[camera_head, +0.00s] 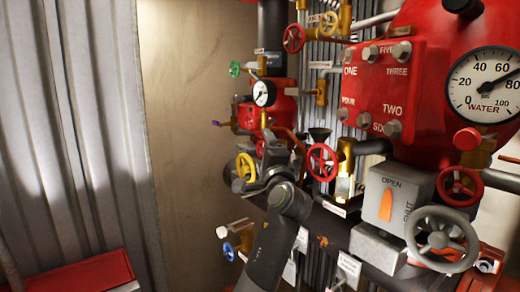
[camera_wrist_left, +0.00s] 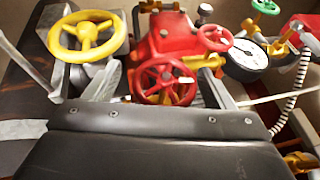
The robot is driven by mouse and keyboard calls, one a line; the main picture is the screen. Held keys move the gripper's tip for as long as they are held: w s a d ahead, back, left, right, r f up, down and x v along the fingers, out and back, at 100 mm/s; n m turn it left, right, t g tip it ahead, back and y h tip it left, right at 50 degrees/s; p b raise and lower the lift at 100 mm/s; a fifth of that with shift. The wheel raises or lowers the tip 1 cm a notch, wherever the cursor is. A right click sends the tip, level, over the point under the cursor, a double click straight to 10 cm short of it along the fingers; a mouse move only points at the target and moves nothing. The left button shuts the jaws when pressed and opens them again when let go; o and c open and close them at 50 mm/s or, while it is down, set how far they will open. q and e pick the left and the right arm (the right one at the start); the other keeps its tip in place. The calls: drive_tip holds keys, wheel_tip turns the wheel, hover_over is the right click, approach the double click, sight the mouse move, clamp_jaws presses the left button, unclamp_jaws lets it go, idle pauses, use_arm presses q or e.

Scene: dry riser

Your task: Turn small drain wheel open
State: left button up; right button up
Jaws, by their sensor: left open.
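No readable label tells which wheel is the drain wheel. A yellow wheel (camera_head: 246,166) stands just left of my left gripper (camera_head: 274,158) in the head view. A red wheel (camera_head: 322,162) is close on its right. In the left wrist view the yellow wheel (camera_wrist_left: 88,36) is at the upper left. A red wheel (camera_wrist_left: 164,84) there appears between the open fingers of my left gripper (camera_wrist_left: 162,88). I cannot tell whether the fingers touch anything. The lower part of the wrist view is filled by the dark gripper body. My right gripper is out of view.
A blue wheel (camera_head: 229,252) is low beside my arm, and a green wheel (camera_head: 234,69) is higher up. A small gauge (camera_head: 263,93) is above the gripper. A grey handwheel (camera_head: 441,238) and large water gauge (camera_head: 485,84) are at right. A red box (camera_head: 80,277) is lower left.

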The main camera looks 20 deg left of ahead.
use_arm(q)
drive_tip(key=shift+s+r, duration=0.1)
drive_tip(key=shift+r, duration=0.05)
drive_tip(key=shift+s+d, duration=0.15)
drive_tip(key=shift+d, duration=0.05)
drive_tip(key=c, duration=1)
drive_tip(key=shift+r, duration=0.1)
drive_tip(key=n+g+h, duration=0.1)
drive_tip(key=g, duration=0.1)
drive_tip(key=shift+r+g, duration=0.1)
drive_tip(key=shift+g, duration=0.2)
drive_tip(key=shift+n+g+h, duration=0.8)
drive_tip(key=shift+g+h, duration=0.3)
drive_tip(key=shift+g, duration=0.2)
